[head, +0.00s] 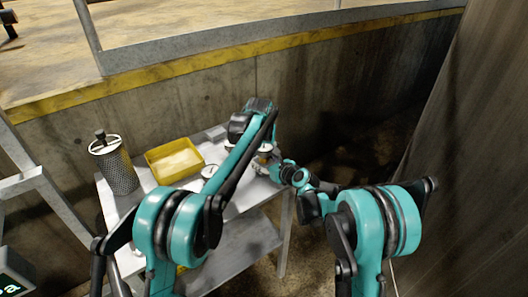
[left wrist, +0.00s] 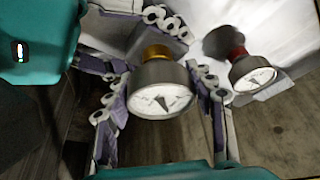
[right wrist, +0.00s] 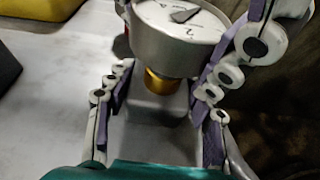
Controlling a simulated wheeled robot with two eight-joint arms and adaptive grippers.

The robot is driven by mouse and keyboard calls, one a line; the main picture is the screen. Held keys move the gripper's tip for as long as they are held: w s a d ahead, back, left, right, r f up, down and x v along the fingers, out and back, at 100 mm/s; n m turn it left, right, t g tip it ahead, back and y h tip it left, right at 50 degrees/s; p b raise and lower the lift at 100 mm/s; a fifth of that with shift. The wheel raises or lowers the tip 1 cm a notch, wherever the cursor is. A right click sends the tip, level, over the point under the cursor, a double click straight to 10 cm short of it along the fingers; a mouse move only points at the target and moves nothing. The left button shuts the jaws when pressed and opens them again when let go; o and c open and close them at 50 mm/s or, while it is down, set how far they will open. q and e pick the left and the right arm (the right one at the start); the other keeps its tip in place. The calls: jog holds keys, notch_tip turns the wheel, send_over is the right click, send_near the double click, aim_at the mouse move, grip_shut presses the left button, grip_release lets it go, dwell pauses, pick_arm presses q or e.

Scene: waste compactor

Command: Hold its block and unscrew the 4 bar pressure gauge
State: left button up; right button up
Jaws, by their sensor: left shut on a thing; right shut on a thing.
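A round pressure gauge (left wrist: 160,92) with a white dial and brass collar stands on a grey block (right wrist: 155,130). Part of a figure 2 shows on its dial in the right wrist view (right wrist: 185,30); the full scale is too blurred to read. My left gripper (left wrist: 162,115) has its fingers on both sides of this gauge's body and is shut on it. My right gripper (right wrist: 160,118) is shut on the block below, its fingers on either side. A second gauge (left wrist: 250,75) with a red collar stands close by, outside both grippers. In the head view my arms largely hide the grasp.
The grey metal table (head: 240,233) carries a yellow tray (head: 174,160) and a mesh canister (head: 115,165) at the left. Another pale dial (head: 210,171) shows beside my left arm. A concrete wall (head: 200,103) with a yellow edge rises behind the table.

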pick_arm(q)
jog(key=n+y, duration=0.1)
jog(key=n, duration=0.2)
jog(key=n+y, duration=0.1)
jog(key=n, duration=0.2)
jog(key=shift+w+n+y, duration=0.1)
jog(key=shift+n+y, duration=0.2)
jog(key=shift+n, duration=0.1)
jog(key=shift+n+g+y, duration=0.3)
jog(key=shift+n+g, duration=0.2)
jog(key=shift+n, duration=0.4)
jog(key=n+g+y, duration=0.1)
jog(key=n, duration=0.4)
jog(key=o, duration=1.4)
jog(key=shift+c, duration=0.2)
